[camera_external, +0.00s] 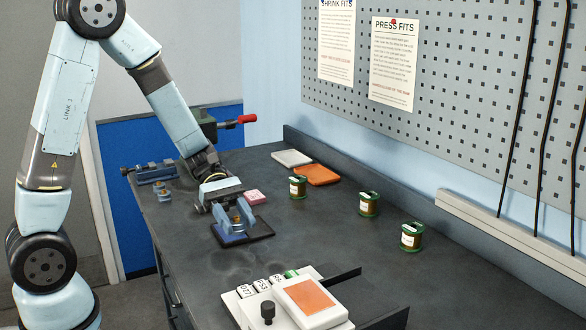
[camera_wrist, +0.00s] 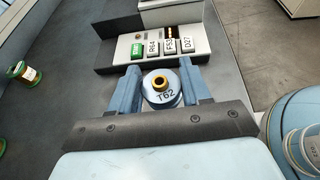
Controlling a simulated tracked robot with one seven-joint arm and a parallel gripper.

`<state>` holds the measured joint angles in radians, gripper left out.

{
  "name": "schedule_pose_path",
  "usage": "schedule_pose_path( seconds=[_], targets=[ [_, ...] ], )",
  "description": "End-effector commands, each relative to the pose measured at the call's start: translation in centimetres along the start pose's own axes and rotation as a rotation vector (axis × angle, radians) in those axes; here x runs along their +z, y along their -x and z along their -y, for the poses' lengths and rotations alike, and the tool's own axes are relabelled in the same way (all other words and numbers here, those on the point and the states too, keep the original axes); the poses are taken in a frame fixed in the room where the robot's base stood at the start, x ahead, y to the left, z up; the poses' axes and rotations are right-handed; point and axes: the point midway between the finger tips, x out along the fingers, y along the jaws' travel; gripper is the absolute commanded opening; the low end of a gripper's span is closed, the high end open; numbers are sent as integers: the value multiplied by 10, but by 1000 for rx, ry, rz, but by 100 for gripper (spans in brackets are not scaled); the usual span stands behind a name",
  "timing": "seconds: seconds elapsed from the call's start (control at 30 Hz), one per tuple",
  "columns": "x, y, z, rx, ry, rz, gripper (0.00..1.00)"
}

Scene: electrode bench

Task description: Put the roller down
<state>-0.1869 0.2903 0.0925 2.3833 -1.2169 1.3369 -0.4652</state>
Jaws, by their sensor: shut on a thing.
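The roller (camera_wrist: 160,97) is a pale blue round piece marked T62 with a brass hub on top. It sits upright between the two blue fingers of my gripper (camera_wrist: 160,74), which is shut on it. In the external view my gripper (camera_external: 234,217) points down over a dark mat (camera_external: 262,234) on the bench. The roller's brass hub (camera_external: 237,219) shows between the fingers there. The fingers hide much of the roller, and I cannot tell whether its underside touches the mat.
A white device (camera_external: 318,318) with an orange screen, black knob and labelled keys stands at the front. A pink block (camera_external: 253,197) lies just behind the mat. Several green-ended spools, including one (camera_external: 368,204), stand to the right. Small blue pieces (camera_external: 164,196) sit at the left edge.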

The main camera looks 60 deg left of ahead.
Motion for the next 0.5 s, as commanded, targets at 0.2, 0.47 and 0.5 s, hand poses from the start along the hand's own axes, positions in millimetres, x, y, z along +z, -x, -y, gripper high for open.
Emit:
schedule_pose_path(
  seconds=[0.2,0.47,0.5],
  targets=[
    [-20,-15,-33,-1,4,1,10],
    [-46,-32,-58,-1,2,0,10],
    [-49,-33,-60,0,2,1,10]
  ],
)
